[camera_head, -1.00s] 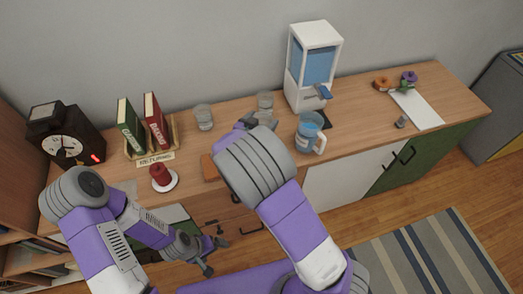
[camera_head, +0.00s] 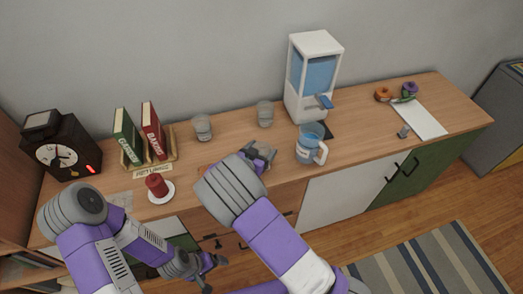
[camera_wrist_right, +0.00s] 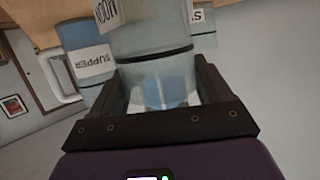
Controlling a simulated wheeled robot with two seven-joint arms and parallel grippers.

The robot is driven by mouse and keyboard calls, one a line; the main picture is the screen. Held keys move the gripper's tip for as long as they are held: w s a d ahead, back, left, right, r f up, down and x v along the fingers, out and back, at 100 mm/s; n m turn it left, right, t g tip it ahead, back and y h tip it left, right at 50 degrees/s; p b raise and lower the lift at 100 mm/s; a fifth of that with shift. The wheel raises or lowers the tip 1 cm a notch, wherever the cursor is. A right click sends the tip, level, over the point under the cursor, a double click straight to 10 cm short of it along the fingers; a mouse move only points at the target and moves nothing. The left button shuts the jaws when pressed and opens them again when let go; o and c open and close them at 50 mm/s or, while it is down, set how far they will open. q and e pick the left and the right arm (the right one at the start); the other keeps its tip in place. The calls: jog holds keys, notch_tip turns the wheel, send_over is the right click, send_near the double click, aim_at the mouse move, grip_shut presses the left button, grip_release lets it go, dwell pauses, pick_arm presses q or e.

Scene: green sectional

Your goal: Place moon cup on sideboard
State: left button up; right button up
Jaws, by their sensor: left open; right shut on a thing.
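The moon cup (camera_wrist_right: 150,40) is a clear, bluish cup with a white label, part of whose lettering shows in the right wrist view. My right gripper (camera_head: 259,154) is shut on it, with a dark finger on either side of the cup. In the head view the gripper is over the front part of the wooden sideboard (camera_head: 360,135), left of the blue mug; the held cup is hardly visible there. I cannot tell whether the cup touches the top. My left gripper (camera_head: 214,272) is open and empty, low in front of the sideboard.
A blue mug (camera_head: 308,148) labelled SUPPER (camera_wrist_right: 92,62) stands close right of my right gripper. Two glasses (camera_head: 202,127) (camera_head: 265,113) and a water dispenser (camera_head: 312,80) stand behind. Free top lies right of the mug.

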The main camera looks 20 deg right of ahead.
jog(key=shift+f, duration=0.1)
jog(key=o, duration=1.3)
jog(key=shift+f, duration=0.1)
jog(key=shift+c, duration=0.2)
jog(key=shift+r, duration=0.25)
jog(key=shift+s+a+r, duration=0.15)
jog(key=shift+s+a, duration=0.05)
jog(key=shift+a, duration=0.1)
jog(key=p+v, duration=0.2)
jog(key=v, duration=0.9)
jog(key=shift+s, duration=0.2)
